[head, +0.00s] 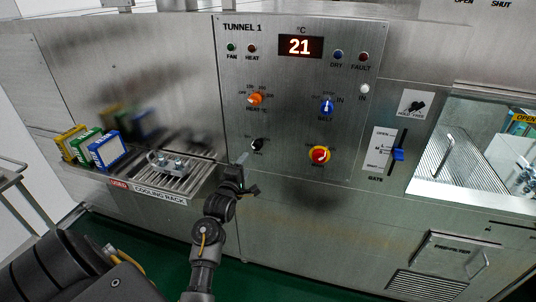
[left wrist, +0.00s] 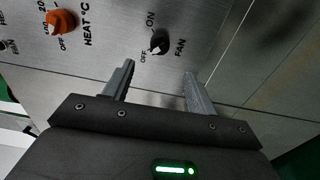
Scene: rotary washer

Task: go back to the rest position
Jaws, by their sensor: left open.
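My left gripper (head: 248,174) is open and empty in front of the steel control panel (head: 232,100), just below the black FAN knob (head: 258,145). In the left wrist view the two fingers of the left gripper (left wrist: 159,72) stand apart with nothing between them. The FAN knob (left wrist: 159,43) shows ahead of the fingertips there, and I see a gap between it and them. The orange HEAT knob (left wrist: 62,22) is to the upper left in that view. My right gripper is not in view.
The cooling rack (head: 180,182) juts out left of my gripper, with yellow, green and blue boxes (head: 108,150) at its left. Green floor (head: 130,243) shows below.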

